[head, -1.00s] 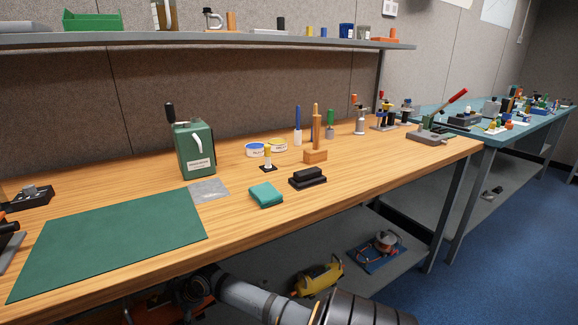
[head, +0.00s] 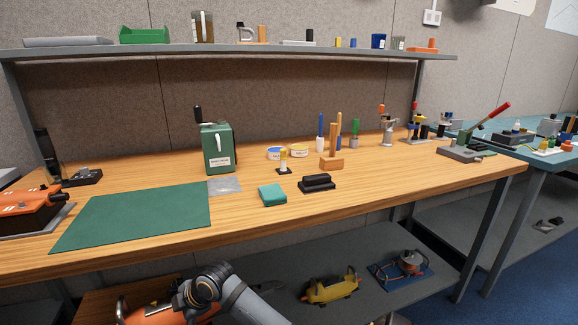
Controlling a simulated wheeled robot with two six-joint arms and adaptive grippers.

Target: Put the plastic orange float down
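An orange object (head: 155,318) with a metal loop at its left end shows at the bottom edge, partly cut off and partly covered by my arm. I cannot tell whether it is the float, or whether it is held or rests on something. My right arm comes in from the bottom right and bends down beside it. The fingers of my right gripper cannot be made out. My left gripper is not in view. A small orange piece (head: 425,47) also lies on the upper shelf at the right.
An orange-topped device (head: 38,205) stands at the left. A yellow device (head: 330,288) sits on the lower shelf. The bench's front strip is clear.

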